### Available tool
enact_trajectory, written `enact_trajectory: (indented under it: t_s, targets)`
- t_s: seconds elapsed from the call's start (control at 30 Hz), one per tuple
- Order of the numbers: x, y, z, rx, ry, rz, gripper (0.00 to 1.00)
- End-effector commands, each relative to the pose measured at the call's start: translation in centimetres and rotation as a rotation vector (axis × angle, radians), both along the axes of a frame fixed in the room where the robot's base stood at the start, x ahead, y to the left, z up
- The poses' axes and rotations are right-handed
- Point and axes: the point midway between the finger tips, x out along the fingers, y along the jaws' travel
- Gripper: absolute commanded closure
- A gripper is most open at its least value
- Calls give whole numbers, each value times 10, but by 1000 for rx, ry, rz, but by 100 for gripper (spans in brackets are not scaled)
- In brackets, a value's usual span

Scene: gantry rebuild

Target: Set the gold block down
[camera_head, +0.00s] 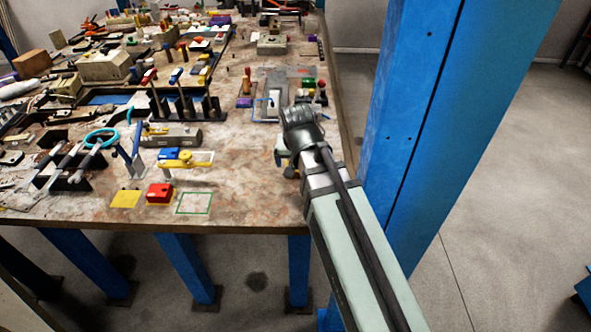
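My gripper (284,160) is over the right part of the workbench, pointing down, and is partly hidden by my own wrist. A small gold-brown thing (290,172), which may be the gold block, shows just below it. Whether the fingers are shut on it or it rests on the bench is too small and covered to tell. A flat yellow square (126,198) lies near the bench's front edge. A red block (159,193) is just right of it, and a green square outline (194,203) is right of the red block.
The workbench (240,190) has bare room between the green outline and my gripper. A blue and yellow tool (182,161), a grey device (171,135) and a black rack (190,106) stand farther back. A blue post (425,90) rises right of my arm.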

Motion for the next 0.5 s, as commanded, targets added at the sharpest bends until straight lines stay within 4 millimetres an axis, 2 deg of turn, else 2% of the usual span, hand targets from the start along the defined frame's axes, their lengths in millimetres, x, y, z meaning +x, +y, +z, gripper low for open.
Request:
enact_trajectory:
  t_s: [0.5]
  targets:
    - [21,3,-42,0,0,0,6]
